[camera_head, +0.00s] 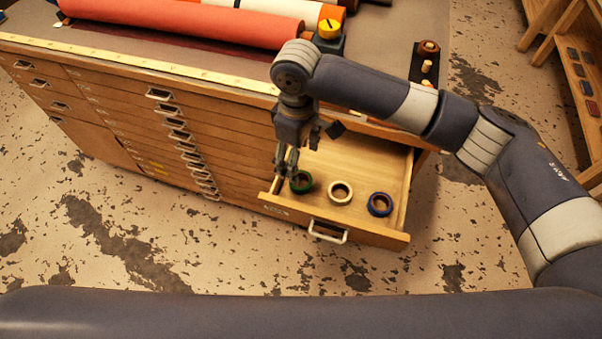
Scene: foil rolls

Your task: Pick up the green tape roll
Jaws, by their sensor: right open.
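The green tape roll (302,183) lies flat in the left part of an open wooden drawer (374,226). A cream tape roll (340,192) lies in the middle and a blue tape roll (380,204) to the right of it. My right gripper (287,168) points down over the left side of the drawer, just left of the green roll. Its fingers are open and partly overlap the roll's left edge in the picture; I cannot tell whether they touch it. My left gripper is not in view.
The drawer is part of a wooden cabinet (110,99) with many shut drawers. Orange and white rolls (190,22) lie on its top, near a yellow knob (329,29). A wooden shelf (575,70) stands at the right. The worn floor in front is clear.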

